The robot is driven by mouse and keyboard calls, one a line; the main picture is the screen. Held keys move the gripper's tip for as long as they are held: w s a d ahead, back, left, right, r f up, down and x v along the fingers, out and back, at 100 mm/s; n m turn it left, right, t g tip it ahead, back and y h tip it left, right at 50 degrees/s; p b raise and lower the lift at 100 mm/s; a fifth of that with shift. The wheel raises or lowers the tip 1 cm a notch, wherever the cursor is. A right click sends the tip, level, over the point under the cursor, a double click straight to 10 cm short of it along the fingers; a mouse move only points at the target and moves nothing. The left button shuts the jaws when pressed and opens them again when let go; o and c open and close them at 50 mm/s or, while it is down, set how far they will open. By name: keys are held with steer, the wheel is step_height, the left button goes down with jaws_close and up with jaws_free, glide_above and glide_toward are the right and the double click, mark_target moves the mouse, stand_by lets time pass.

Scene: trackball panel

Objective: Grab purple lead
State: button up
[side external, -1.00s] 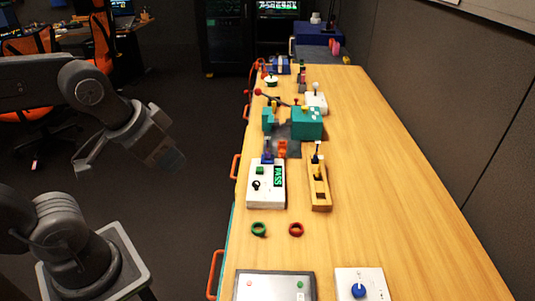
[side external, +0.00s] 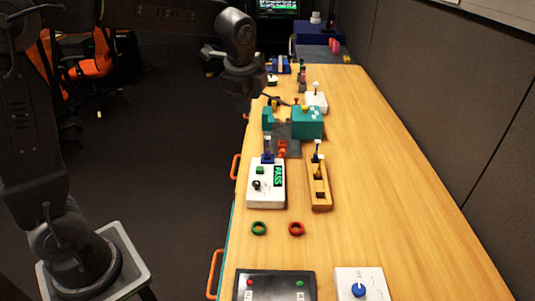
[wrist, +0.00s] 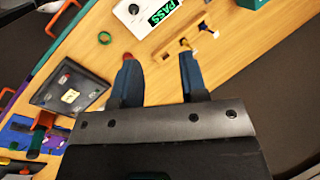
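A purple piece (side external: 268,157) with a thin upright post stands at the far end of the white PASS tester (side external: 266,186) in the side view. I take it for the purple lead. A similar dark-blue piece (side external: 318,157) stands on the wooden block (side external: 319,189) to its right. In the wrist view my gripper (wrist: 157,58) is open, with two dark-blue fingers wide apart and nothing between them. The wooden block (wrist: 184,42) and part of the PASS tester (wrist: 143,14) lie beyond the fingertips. I cannot make out the purple piece in the wrist view. My fingers are not clear in the side view.
A green ring (side external: 259,228) and a red ring (side external: 297,228) lie in front of the tester. A dark panel (side external: 276,286) and a white plate with a blue knob (side external: 359,289) are nearer. A teal block (side external: 307,122) stands behind. The table's right side is clear.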

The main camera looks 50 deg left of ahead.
mark_target(268, 138)
steer(key=w+a+f+m+g+y, duration=0.2)
steer(key=w+a+f+m, duration=0.2)
steer(key=w+f+m, duration=0.75)
steer(key=shift+w+a+f+n, duration=0.5)
steer(key=shift+a+f, duration=0.35)
steer(key=shift+f, duration=1.1)
steer(key=shift+w+a+f+n, duration=0.45)
steer(key=shift+a+f, duration=0.45)
steer(key=shift+f, duration=1.05)
steer(key=shift+w+a+f+n, duration=0.45)
steer(key=shift+a+f, duration=0.4)
steer(key=shift+f, duration=1.1)
steer(key=shift+c, duration=0.5)
steer(key=shift+t, duration=0.3)
jaws_close()
steer(key=shift+r, duration=0.1)
